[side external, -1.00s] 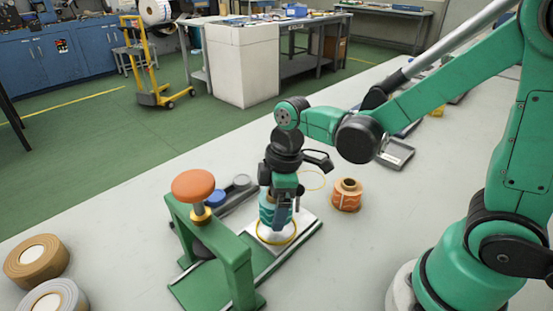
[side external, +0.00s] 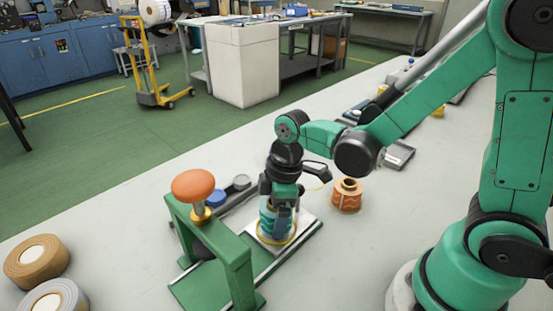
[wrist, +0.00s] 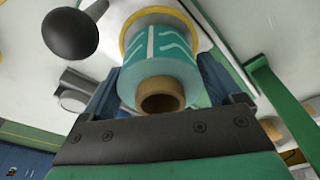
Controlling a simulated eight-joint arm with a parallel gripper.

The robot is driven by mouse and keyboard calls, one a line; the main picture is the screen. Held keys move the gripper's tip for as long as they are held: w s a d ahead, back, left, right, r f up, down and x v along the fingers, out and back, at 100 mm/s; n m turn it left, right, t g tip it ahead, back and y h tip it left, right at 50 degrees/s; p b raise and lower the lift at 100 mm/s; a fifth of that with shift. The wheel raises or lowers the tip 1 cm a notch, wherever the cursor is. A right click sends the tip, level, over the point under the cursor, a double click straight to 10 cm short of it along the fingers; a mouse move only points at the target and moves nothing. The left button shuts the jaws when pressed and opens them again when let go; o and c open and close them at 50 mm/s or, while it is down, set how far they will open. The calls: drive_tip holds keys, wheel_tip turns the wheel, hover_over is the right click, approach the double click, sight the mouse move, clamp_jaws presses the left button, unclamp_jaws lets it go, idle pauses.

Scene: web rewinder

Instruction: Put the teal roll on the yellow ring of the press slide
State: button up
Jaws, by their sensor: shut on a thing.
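The teal roll (side external: 268,222) is upright between the fingers of my gripper (side external: 277,222), which is shut on it. In the wrist view the teal roll (wrist: 158,72) shows its cardboard core end toward the camera, with white stripes on its side. The yellow ring (side external: 291,238) lies on the white plate of the press slide (side external: 311,222). The roll's lower end is at the ring, and the ring (wrist: 128,28) shows around its far end in the wrist view. I cannot tell whether the roll touches the plate.
The green press frame (side external: 238,262) with an orange knob (side external: 194,185) stands just left of my gripper. An orange roll (side external: 347,195) stands to the right. Two tape rolls (side external: 37,261) lie at the front left. The table between the orange roll and my base is clear.

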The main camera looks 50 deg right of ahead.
drive_tip(key=shift+f, duration=0.7)
idle(1.2)
drive_tip(key=o, duration=0.8)
drive_tip(key=shift+r, duration=0.1)
wheel_tip(320, 180, up, 7)
drive_tip(key=shift+r, duration=0.15)
idle(0.3)
idle(0.5)
drive_tip(key=s+d+r+m+t+h, duration=0.1)
drive_tip(key=d+r+m+t, duration=0.3)
drive_tip(key=m, duration=0.6)
drive_tip(key=shift+s+d+m+t, duration=0.35)
drive_tip(key=shift+s+t, duration=0.35)
drive_tip(key=shift+t, duration=0.4)
